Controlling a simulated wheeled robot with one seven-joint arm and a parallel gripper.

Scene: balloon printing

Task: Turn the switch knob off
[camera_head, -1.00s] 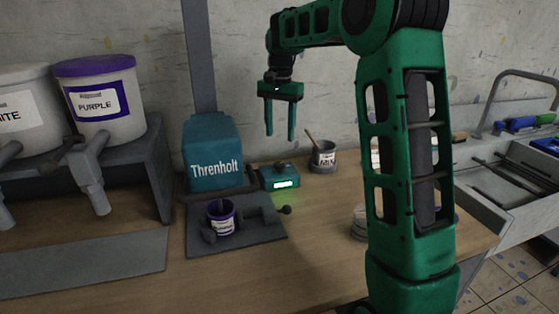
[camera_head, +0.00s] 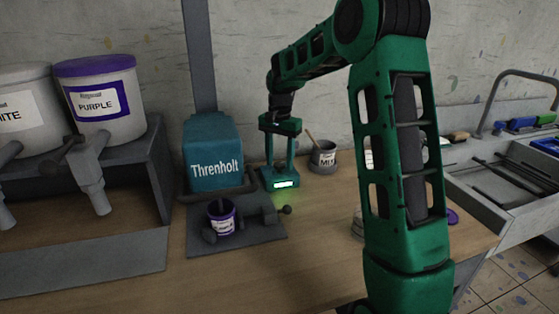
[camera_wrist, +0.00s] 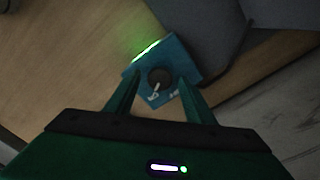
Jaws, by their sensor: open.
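The switch box is a small teal box (camera_head: 281,183) with a lit green-white strip on its front, standing on the table right of the Threnholt machine (camera_head: 213,155). In the wrist view the box (camera_wrist: 184,62) has a dark round knob (camera_wrist: 159,77) on top, with a white mark beside it. My gripper (camera_head: 281,165) is open and points down over the box. In the wrist view its two fingers (camera_wrist: 159,92) reach toward either side of the knob, which sits between them near the tips. I cannot tell whether they touch it. In the head view the knob is hidden.
A purple-rimmed cup (camera_head: 221,216) sits on the machine's dark base, with a small lever (camera_head: 285,210) close to the box's front. A grey MIX cup (camera_head: 323,157) with a stick stands just right of my gripper. Paint buckets (camera_head: 100,98) stand at left, a sink (camera_head: 510,175) at right.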

